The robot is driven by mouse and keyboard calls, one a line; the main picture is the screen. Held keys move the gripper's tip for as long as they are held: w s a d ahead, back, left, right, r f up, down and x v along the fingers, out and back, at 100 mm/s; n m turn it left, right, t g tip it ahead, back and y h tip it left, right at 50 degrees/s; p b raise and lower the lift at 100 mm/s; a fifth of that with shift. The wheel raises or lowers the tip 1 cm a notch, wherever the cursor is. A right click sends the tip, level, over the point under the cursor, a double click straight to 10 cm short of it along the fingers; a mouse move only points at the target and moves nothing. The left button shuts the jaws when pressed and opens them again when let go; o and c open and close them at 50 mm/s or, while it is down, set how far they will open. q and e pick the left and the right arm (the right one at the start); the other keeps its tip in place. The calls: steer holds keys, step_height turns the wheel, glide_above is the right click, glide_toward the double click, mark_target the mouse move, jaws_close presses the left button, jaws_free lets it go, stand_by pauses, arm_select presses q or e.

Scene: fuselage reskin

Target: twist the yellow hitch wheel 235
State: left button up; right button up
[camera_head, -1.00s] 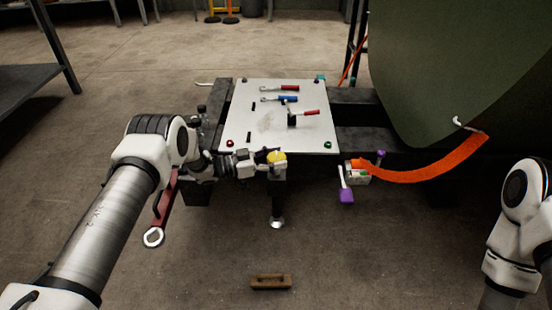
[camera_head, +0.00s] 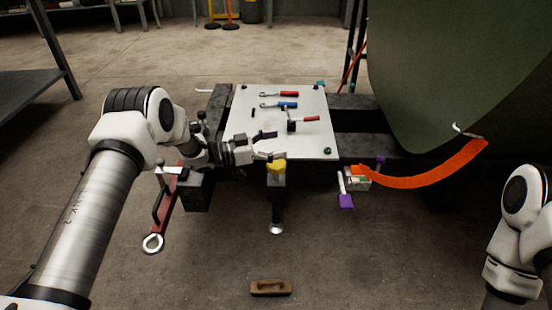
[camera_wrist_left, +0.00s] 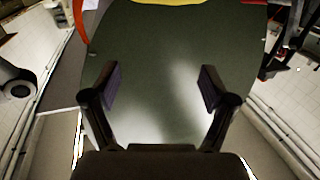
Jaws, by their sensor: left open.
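The yellow hitch wheel (camera_head: 277,167) sits on top of a dark upright post in front of the pale work plate. My left gripper (camera_head: 270,146) is open and empty, just above and behind the wheel in the head view, with its fingers pointing right. The fingers look apart from the wheel. In the left wrist view my left gripper (camera_wrist_left: 160,87) has its two dark pads wide apart with nothing between them. A yellow patch shows at the top edge there; I cannot tell whether it is the wheel. My right gripper is out of view.
The pale plate (camera_head: 270,135) bears several tools with red and blue handles. A red wrench (camera_head: 160,225) hangs at left. An orange strap (camera_head: 425,178) runs from the green fuselage panel (camera_head: 460,70) to a small purple-handled device (camera_head: 355,180). A brown block (camera_head: 270,288) lies on the floor.

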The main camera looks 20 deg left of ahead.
arm_select(q)
step_height(320, 180, up, 3)
steer(key=shift+f, duration=0.2)
